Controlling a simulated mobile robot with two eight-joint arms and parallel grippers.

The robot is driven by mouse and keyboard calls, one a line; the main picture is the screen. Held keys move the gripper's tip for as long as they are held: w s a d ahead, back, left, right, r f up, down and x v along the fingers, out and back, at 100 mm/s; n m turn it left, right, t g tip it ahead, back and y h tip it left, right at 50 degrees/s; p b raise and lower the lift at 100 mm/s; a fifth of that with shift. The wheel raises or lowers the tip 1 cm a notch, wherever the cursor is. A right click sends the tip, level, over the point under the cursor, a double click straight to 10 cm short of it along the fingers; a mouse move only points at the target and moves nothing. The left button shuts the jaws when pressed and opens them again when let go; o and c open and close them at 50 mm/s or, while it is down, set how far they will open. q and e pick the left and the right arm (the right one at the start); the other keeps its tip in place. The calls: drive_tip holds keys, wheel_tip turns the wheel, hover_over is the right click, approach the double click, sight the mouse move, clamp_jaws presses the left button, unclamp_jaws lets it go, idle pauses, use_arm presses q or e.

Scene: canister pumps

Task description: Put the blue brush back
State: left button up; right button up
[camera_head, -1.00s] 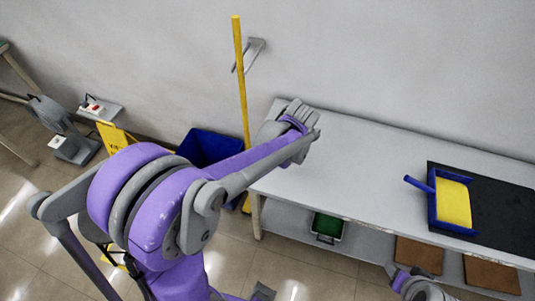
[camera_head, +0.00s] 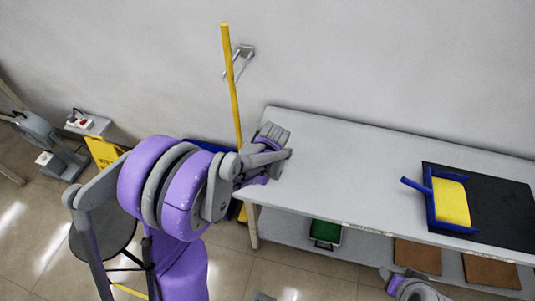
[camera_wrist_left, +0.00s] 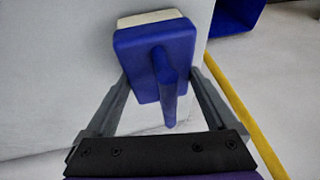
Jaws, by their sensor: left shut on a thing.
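The blue brush (camera_wrist_left: 135,45) has a blue block, a blue handle and pale bristles on its far side. In the left wrist view it sits between the two grey fingers of my left gripper (camera_wrist_left: 160,80), which is shut on it. In the head view my left gripper (camera_head: 272,140) is over the left end of the grey table, and the brush is hidden there. A blue dustpan (camera_head: 433,207) with a yellow inside and a handle pointing left lies on the table's right part. Part of my right arm shows at the lower edge, but I see no fingers.
The grey table (camera_head: 335,165) is clear between my left gripper and the dustpan. A black mat (camera_head: 500,210) lies under the dustpan. A yellow pole (camera_head: 233,90) stands by the wall near the table's left end. A blue bin (camera_head: 205,147) is partly hidden behind my left arm.

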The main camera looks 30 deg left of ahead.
use_arm(q)
drive_tip(key=o, duration=1)
drive_tip(key=shift+f, duration=0.2)
drive_tip(key=shift+o, duration=0.6)
drive_tip(key=shift+r, duration=0.1)
drive_tip(key=shift+r, duration=0.1)
